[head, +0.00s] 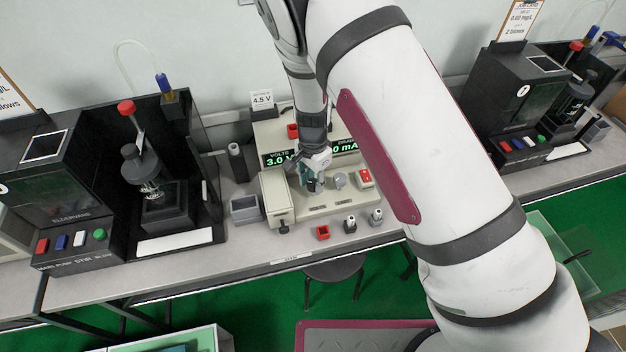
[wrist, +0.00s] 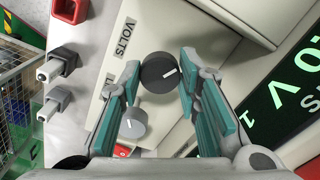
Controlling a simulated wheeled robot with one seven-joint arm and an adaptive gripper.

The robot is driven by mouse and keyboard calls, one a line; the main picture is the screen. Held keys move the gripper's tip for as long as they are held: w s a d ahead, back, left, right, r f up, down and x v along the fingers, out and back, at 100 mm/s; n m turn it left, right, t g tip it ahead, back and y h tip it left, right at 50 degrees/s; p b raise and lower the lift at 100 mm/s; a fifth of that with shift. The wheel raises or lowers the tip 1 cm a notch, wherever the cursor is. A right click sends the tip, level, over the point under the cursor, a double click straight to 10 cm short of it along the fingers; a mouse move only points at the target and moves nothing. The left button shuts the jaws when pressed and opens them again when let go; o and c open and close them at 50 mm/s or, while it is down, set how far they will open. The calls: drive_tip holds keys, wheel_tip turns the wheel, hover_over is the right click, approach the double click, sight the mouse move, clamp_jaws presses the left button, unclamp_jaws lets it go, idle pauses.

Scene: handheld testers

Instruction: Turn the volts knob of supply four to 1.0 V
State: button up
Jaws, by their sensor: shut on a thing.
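The cream supply (head: 312,209) stands on the bench, with its green display (head: 278,160) showing 3.0 V in the head view. The black volts knob (wrist: 159,73) with a white pointer line sits beside the VOLTS label (wrist: 124,38) in the wrist view. My gripper (head: 314,181) reaches down to the supply's front panel. In the wrist view its teal fingers (wrist: 160,70) are on either side of the volts knob and shut on it. A grey second knob (wrist: 133,122) is close by, between the fingers and lower down. The supply's number cannot be read.
A red switch (head: 364,177) is right of the grey knob. A grey open box (head: 245,209) is left of the supply. A card (head: 262,99) behind reads 4.5 V. Black testers (head: 165,175) flank the supply.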

drive_tip(key=shift+n, duration=0.3)
drive_tip(key=n, duration=0.3)
drive_tip(key=shift+n+b, duration=0.3)
drive_tip(key=shift+b, duration=0.05)
drive_tip(key=n, duration=0.3)
drive_tip(key=shift+n+b, duration=0.35)
drive_tip(key=shift+n, duration=0.05)
drive_tip(key=n+b, duration=0.1)
drive_tip(key=n, duration=0.3)
drive_tip(key=shift+d, duration=0.1)
drive_tip(key=shift+n+b, duration=0.5)
drive_tip(key=shift+n, duration=1.6)
drive_tip(key=o, duration=1.1)
drive_tip(key=shift+o, duration=0.2)
